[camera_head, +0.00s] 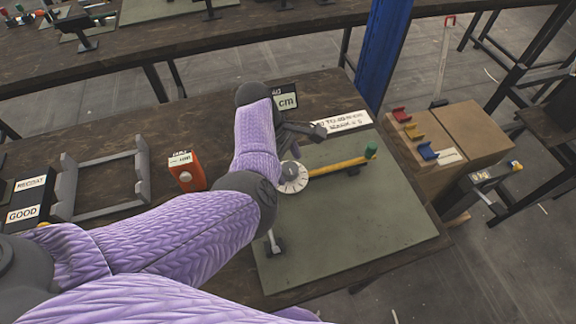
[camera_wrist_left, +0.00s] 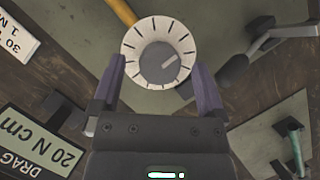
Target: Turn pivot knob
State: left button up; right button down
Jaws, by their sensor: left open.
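My left gripper (camera_wrist_left: 159,66) is open, with one finger on each side of the dial. I cannot tell whether the fingers touch it. In the head view my forearm and wrist hide much of this gripper. My right gripper is not in view.
The knob sits over a grey-green plate (camera_head: 365,225) on a dark wooden table. A sign reading 20 N cm (camera_wrist_left: 42,140) stands nearby. An orange box (camera_head: 187,171) and a grey frame (camera_head: 105,180) stand left. A blue post (camera_head: 383,50) rises behind; cardboard boxes (camera_head: 465,135) stand right.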

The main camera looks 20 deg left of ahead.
pick_arm(q)
jog(key=shift+s+d+f, duration=0.1)
jog(key=shift+d+f, duration=0.1)
jog(key=shift+f, duration=0.2)
grip_shut()
jog(key=shift+m, duration=0.3)
